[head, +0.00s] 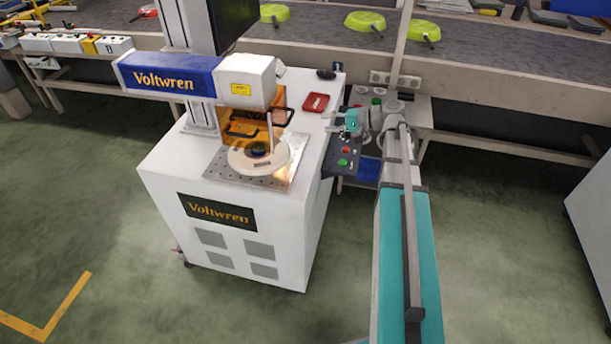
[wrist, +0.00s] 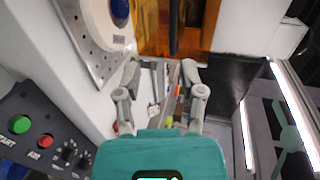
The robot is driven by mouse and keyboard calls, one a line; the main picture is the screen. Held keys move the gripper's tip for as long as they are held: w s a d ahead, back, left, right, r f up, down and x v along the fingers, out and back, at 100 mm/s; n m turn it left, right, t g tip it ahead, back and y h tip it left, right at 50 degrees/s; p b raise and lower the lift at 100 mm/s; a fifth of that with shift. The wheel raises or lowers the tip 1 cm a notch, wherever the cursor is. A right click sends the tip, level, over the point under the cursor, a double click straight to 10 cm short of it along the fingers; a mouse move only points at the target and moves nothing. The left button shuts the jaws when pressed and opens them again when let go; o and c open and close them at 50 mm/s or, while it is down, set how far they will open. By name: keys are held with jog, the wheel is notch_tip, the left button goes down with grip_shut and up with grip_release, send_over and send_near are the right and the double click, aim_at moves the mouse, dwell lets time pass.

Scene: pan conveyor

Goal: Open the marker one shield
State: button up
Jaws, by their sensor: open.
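The laser marker (head: 220,200) is a white Voltwren cabinet with a blue and white head over a round turntable (head: 278,158). Its see-through orange shield (head: 276,117) stands behind the turntable, with dark handles on it; whether it is fully closed I cannot tell. In the wrist view the shield (wrist: 195,22) fills the top middle, behind a dark upright bar. My gripper (head: 331,122) is open and empty at the cabinet's right side, apart from the shield. In the wrist view my gripper (wrist: 160,78) has its fingers spread, with nothing between them.
A control panel (head: 342,160) with green and red buttons sits at the cabinet's right, close under my gripper. A red tray (head: 316,102) lies on the cabinet top. A conveyor (head: 320,50) with green pans runs behind. Open floor lies in front.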

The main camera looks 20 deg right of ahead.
jog(key=s+a+f+n+g+h+p, duration=0.35)
jog(key=s+a+g+h+p, duration=0.2)
jog(key=s+a, duration=0.35)
jog(key=s+a+n+g+h+p, duration=0.1)
jog(key=s+a+n+h+p, duration=0.1)
jog(key=s+h+p, duration=0.3)
jog(key=shift+s+a+r+g+h, duration=0.3)
jog(key=shift+s+a+h, duration=0.35)
jog(key=shift+s+h, duration=0.8)
jog(key=shift+d, duration=0.1)
